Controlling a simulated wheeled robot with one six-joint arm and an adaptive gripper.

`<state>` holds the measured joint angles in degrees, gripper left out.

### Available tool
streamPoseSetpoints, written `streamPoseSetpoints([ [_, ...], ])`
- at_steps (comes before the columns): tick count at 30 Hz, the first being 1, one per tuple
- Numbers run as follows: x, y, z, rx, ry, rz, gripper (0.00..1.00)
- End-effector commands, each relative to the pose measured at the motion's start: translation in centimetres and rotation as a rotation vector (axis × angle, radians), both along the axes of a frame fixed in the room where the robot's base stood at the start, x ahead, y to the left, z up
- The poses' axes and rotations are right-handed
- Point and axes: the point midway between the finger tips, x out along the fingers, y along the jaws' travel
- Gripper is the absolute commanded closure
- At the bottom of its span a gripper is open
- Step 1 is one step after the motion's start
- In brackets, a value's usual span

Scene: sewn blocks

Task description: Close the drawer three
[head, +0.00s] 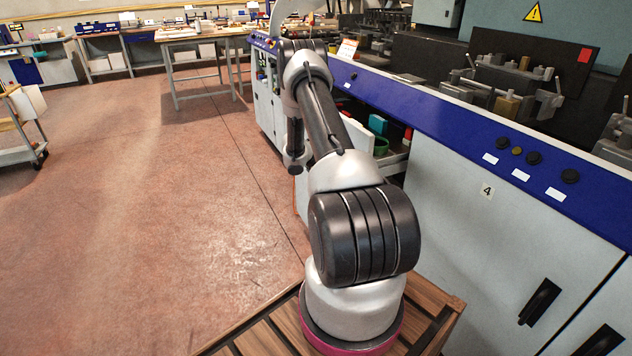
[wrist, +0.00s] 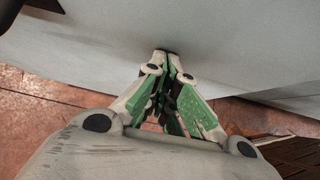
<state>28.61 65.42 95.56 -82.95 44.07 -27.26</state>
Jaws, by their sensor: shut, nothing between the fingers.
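Part of a drawer stands open in the blue-and-white cabinet row in the head view. Its white front panel (head: 357,133) shows behind my arm, and my arm hides part of it. I cannot read a number on it. My gripper (wrist: 170,62) has its green and white fingers together and empty in the wrist view. Its tips are at or very near a large pale grey surface (wrist: 245,45); I cannot tell whether they touch. In the head view I cannot make out the fingers.
A teal box (head: 377,124) and a green round container (head: 381,145) are in the drawer opening. A cabinet labelled 4 (head: 460,215) stands closed at right. The red-brown floor (head: 150,200) to the left is clear. A workbench (head: 200,42) and a cart (head: 20,150) stand farther off.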

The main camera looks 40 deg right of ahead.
Motion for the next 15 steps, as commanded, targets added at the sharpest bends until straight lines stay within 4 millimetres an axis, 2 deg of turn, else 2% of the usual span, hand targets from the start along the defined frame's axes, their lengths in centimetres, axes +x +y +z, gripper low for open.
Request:
streamPoseSetpoints([
  [1, -0.6, -1.6, 0.0, -0.001, -0.001, -0.006, 1.00],
  [6, -1.8, -6.1, 0.0, -0.002, -0.002, -0.005, 1.00],
  [15, -3.8, -13.0, 0.0, -0.002, -0.002, -0.004, 1.00],
])
